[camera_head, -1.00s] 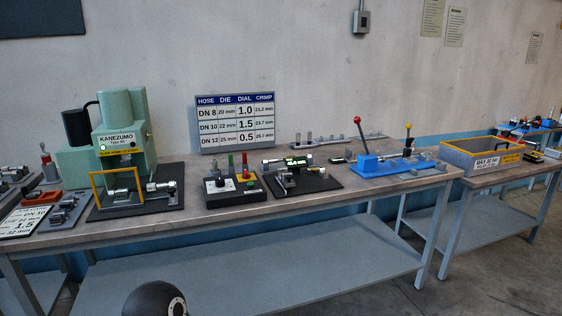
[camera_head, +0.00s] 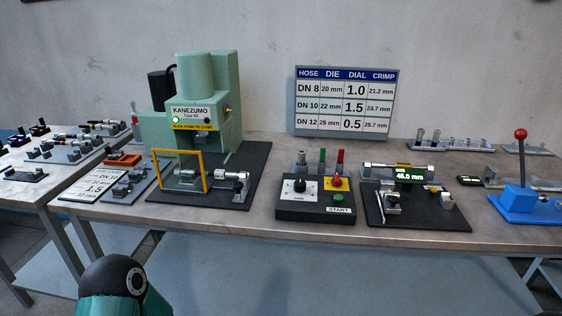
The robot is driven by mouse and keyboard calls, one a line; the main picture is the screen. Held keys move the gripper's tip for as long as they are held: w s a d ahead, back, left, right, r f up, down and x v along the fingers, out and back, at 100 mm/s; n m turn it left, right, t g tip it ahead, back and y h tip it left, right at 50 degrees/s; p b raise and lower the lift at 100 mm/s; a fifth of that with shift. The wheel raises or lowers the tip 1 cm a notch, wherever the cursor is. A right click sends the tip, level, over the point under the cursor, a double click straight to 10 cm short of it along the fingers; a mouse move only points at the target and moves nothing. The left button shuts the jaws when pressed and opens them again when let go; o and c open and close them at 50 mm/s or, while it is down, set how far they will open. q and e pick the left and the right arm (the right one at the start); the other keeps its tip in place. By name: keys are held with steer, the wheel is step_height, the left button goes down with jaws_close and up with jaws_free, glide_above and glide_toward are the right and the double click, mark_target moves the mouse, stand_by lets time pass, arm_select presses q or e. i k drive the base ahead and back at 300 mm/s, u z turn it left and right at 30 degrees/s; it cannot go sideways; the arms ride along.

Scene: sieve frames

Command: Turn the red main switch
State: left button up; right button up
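The red main switch (camera_head: 337,182) is a small red knob on a yellow plate. It sits at the right rear of the top of a black control box (camera_head: 290,208) on the workbench. The box also has a dial (camera_head: 299,186) on a white face at left, and a green button (camera_head: 338,197) above a START label. Which way the red switch is turned is too small to tell. Neither of my grippers is in view; only a dark, rounded part of my own arm with teal below shows at the lower left.
A green press (camera_head: 209,105) with a yellow guard frame (camera_head: 178,170) stands left of the box. A gauge stand with a lit display (camera_head: 408,175) is to its right. A blue base with a red-knobbed lever (camera_head: 520,200) is at far right. The bench strip before the box is clear.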

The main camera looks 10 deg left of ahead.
mark_target(336, 181)
steer(key=u, duration=0.15)
steer(key=i, duration=0.55)
steer(key=u, duration=0.45)
steer(key=k, duration=0.9)
steer(key=u, duration=0.2)
steer(key=i, duration=0.85)
steer(key=z, duration=0.05)
